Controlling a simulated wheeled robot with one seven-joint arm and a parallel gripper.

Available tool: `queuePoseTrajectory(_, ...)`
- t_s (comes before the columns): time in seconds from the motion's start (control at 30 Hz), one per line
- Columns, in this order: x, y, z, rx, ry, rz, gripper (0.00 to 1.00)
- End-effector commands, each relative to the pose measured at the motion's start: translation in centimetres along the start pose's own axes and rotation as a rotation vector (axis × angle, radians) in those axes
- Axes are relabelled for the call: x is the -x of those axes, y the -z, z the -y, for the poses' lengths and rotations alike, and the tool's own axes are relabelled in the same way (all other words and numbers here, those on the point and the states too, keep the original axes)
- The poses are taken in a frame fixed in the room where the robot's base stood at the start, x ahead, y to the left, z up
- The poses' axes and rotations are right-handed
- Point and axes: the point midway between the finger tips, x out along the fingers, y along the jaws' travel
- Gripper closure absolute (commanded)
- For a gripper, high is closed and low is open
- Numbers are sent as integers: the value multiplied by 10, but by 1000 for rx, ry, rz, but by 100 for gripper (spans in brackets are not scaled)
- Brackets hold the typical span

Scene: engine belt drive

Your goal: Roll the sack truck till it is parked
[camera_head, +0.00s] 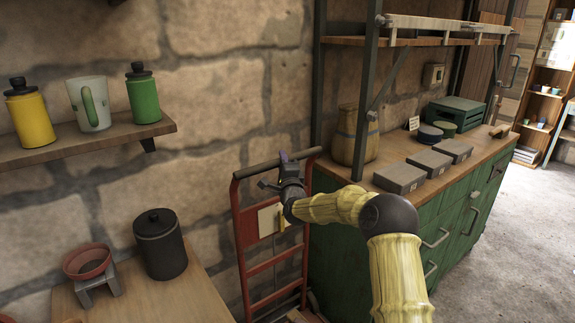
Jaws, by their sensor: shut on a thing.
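The red sack truck (243,238) stands upright against the stone wall, between a wooden table and the green cabinet. Its dark handle bar (255,169) runs across the top of the red frame. A pale plate is fixed to the frame below the bar. My gripper (284,163) is shut on the handle bar near its middle. My yellow arm reaches to it from the lower right. The truck's lower end is cut off by the picture edge, so its wheels are not clearly seen.
The green cabinet (325,240) stands close on the truck's right, with grey blocks (399,177) on top. The wooden table (160,300) with a black canister (160,244) is close on its left. A wall shelf (85,143) is above. Open floor (510,235) shows at right.

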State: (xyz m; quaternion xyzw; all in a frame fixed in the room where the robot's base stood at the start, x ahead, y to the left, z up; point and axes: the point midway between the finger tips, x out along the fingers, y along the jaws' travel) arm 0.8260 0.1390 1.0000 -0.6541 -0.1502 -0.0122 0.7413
Motion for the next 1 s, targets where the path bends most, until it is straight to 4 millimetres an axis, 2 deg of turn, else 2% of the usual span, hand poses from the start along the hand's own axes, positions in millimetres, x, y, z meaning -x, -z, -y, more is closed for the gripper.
queuePoseTrajectory(0.33, -3, -4, 4, -1, 7, 2, 100)
queuePoseTrajectory(0.37, -3, -4, 4, -1, 8, 3, 72)
queuePoseTrajectory(0.47, -2, -6, 3, -1, 7, 4, 54)
queuePoseTrajectory(0.77, -1, -6, 2, -1, 5, 4, 54)
queuePoseTrajectory(1.0, 12, -5, 2, -1, 4, 3, 54)
